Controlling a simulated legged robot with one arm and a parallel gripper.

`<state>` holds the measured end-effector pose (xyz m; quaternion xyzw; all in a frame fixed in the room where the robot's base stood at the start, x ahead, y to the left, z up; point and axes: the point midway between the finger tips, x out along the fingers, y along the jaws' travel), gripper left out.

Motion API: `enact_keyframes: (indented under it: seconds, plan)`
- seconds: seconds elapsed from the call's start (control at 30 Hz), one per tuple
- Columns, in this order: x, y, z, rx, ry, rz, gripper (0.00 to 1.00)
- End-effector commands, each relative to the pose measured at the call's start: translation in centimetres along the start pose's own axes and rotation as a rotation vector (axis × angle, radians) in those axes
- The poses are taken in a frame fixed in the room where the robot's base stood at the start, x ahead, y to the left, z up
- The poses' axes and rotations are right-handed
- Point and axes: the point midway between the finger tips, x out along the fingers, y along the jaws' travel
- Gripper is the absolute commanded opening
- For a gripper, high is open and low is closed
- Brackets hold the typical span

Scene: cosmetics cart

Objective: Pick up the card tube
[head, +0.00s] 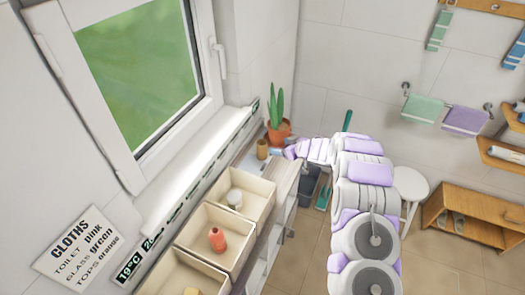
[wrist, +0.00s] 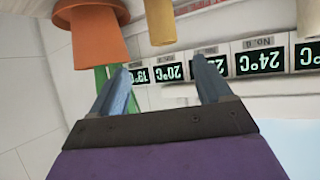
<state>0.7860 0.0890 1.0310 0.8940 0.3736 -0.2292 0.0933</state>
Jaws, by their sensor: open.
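The card tube (head: 262,149) is a small tan-brown cylinder standing on the far end of the cart top, just in front of the potted plant. In the wrist view, which is upside down, the tube (wrist: 160,22) shows at the top, cut off by the frame edge. My gripper (head: 276,151) is just right of the tube in the head view. In the wrist view my gripper (wrist: 162,66) is open, with two blue-grey fingers apart and nothing between them. The tube lies above the fingertips in that picture, within their sideways span.
An orange plant pot (head: 278,134) stands close behind the tube; it also shows in the wrist view (wrist: 95,38). The wall and window ledge (head: 190,160) bound the left side.

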Motion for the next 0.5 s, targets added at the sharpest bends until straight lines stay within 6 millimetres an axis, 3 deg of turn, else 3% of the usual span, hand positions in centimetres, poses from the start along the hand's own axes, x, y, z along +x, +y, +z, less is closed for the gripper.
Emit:
enact_keyframes:
  seconds: [0.2,0.5]
  plan:
    - [3.5,-0.1,0.0,-0.002,0.0,-0.001,0.78]
    - [5.3,0.0,-0.1,-0.001,0.0,0.002,0.78]
